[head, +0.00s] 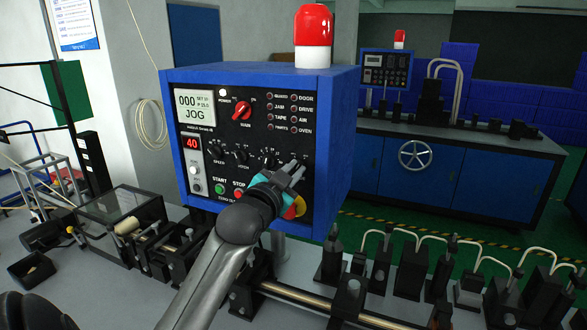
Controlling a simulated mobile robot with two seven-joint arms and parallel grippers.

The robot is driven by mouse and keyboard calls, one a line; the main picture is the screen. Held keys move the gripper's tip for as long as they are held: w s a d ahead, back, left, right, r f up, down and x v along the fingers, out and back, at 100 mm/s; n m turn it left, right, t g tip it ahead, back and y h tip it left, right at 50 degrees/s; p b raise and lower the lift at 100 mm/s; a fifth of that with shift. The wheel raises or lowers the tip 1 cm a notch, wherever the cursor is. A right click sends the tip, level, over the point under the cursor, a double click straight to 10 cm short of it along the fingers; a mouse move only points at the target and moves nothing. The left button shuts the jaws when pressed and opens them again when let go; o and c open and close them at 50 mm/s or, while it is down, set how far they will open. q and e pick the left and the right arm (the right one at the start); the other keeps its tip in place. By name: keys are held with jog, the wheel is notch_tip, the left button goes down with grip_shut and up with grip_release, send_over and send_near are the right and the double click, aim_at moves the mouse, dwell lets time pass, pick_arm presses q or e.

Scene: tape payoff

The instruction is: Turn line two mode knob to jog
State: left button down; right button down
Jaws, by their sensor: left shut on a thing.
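The blue control box (335,130) stands on the bench, with a dark front panel of knobs, lamps and buttons. A row of black knobs (240,156) runs to the left of the gripper. A red main switch (242,110) sits above them. My right gripper is not in view.
A red emergency button (299,205) on yellow is right beside my left gripper. A red beacon (313,25) tops the box. Black fixtures (335,258) and a metal rod line the bench front. A second blue machine (450,175) stands behind at right.

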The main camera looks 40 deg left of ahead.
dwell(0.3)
pick_arm(q)
jog(key=c, duration=0.9)
grip_release()
jog(key=p+v, duration=0.4)
jog(key=v, duration=1.1)
jog(key=shift+s+r, duration=0.1)
